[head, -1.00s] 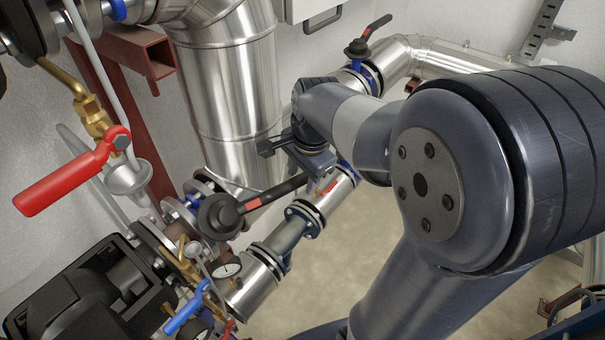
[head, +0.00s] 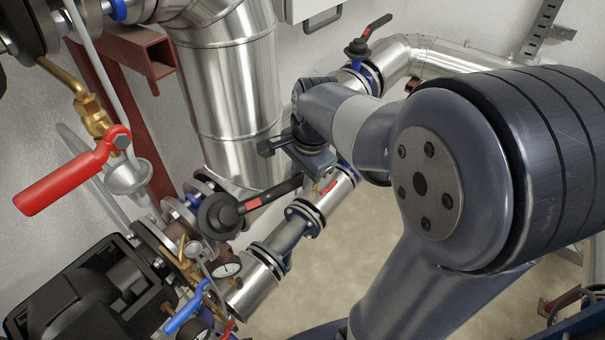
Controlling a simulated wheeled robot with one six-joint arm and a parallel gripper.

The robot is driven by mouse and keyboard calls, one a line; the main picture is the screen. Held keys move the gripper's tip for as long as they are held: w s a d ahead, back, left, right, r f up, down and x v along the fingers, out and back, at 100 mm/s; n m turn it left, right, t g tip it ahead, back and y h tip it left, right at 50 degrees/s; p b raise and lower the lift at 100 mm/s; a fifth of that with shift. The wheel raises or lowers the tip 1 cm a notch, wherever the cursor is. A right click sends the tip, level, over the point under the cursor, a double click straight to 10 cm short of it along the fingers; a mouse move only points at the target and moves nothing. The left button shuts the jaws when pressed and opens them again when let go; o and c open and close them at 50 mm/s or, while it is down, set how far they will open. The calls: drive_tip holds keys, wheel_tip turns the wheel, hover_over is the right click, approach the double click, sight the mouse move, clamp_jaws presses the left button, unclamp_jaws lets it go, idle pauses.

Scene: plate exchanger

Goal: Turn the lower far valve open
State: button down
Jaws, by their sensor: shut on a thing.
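My gripper (head: 310,175) points down over the lower pipe run near the picture's middle. It is shut, but its fingertips are mostly hidden by its own body and wrist. A small red piece (head: 331,185), likely part of the lower far valve's handle, shows just beside the fingers. The blue body (head: 346,165) of that valve shows partly behind my wrist. Its hub and most of its handle are hidden, so the handle's angle and the grip on it are not clear.
A nearer black lever valve (head: 222,213) has its handle reaching close to my gripper. An upper black-handled valve (head: 358,47) stands behind. A red lever (head: 70,178), a gauge (head: 228,269) and a large steel pipe (head: 232,90) stand left. Floor (head: 385,220) shows right of the pipe.

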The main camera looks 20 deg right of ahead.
drive_tip(key=shift+w+a+r+n+t+h+p, duration=0.1)
drive_tip(key=shift+w+a+r+n+t+h, duration=0.15)
drive_tip(key=shift+w+r+n, duration=0.3)
drive_tip(key=shift+w+a+r+n+t+h+p, duration=0.1)
drive_tip(key=shift+w+a+r+n+t+h, duration=0.15)
drive_tip(key=shift+w+r, duration=0.35)
drive_tip(key=shift+w+a+r+n+t+h+p, duration=0.1)
drive_tip(key=shift+w+a+r+n+t+h, duration=0.15)
drive_tip(key=shift+w+r+n, duration=0.3)
drive_tip(key=shift+s+r, duration=0.1)
drive_tip(key=shift+s, duration=0.05)
drive_tip(key=c, duration=1.2)
unclamp_jaws()
drive_tip(key=shift+a, duration=0.1)
drive_tip(key=shift+c, duration=0.2)
drive_tip(key=v, duration=1)
drive_tip(key=shift+r, duration=0.3)
drive_tip(key=shift+s, duration=0.1)
